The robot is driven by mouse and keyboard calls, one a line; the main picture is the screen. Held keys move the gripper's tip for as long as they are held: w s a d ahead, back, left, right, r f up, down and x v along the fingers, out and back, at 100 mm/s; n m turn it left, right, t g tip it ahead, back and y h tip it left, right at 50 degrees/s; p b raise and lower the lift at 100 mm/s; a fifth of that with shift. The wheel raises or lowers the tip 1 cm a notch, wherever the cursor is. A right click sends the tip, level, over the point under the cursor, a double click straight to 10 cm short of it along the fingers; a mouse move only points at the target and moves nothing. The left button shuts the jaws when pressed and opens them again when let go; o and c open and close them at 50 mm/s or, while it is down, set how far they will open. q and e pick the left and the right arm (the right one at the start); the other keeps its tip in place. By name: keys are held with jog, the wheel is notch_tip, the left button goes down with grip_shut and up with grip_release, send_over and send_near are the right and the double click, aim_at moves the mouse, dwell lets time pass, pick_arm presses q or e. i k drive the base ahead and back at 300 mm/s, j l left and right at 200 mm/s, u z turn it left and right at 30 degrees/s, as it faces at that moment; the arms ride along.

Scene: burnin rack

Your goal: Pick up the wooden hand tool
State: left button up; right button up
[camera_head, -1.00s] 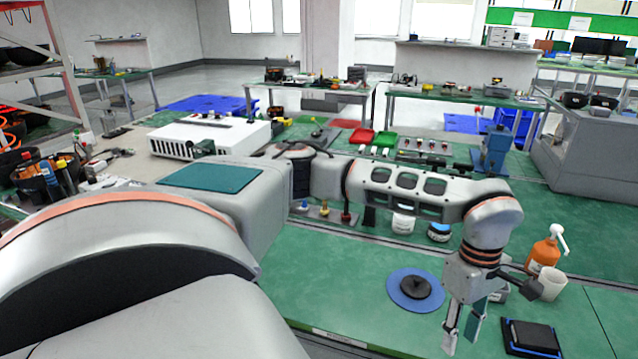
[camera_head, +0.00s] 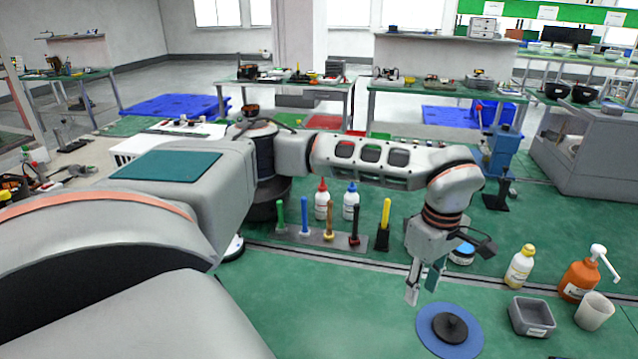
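A tool with a brown, wooden-looking handle (camera_head: 330,219) stands upright in a low grey holder (camera_head: 312,240), in the middle of a row of hand tools. My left gripper (camera_head: 422,289) hangs fingers down to the right of the row, beyond the yellow-handled tool and clear of the wooden one. Its two fingers are apart with nothing between them. My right gripper is not in view.
Green (camera_head: 280,214), blue (camera_head: 305,215), dark red and black (camera_head: 356,226) and yellow (camera_head: 384,222) handled tools stand around it, with two white bottles behind. A blue disc (camera_head: 470,342), grey bin (camera_head: 530,316) and orange bottle (camera_head: 578,280) are at right. The front bench is clear.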

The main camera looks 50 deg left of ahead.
aim_at(329, 235)
jog(key=j, duration=0.85)
jog(key=i+j, duration=0.15)
jog(key=j, duration=0.65)
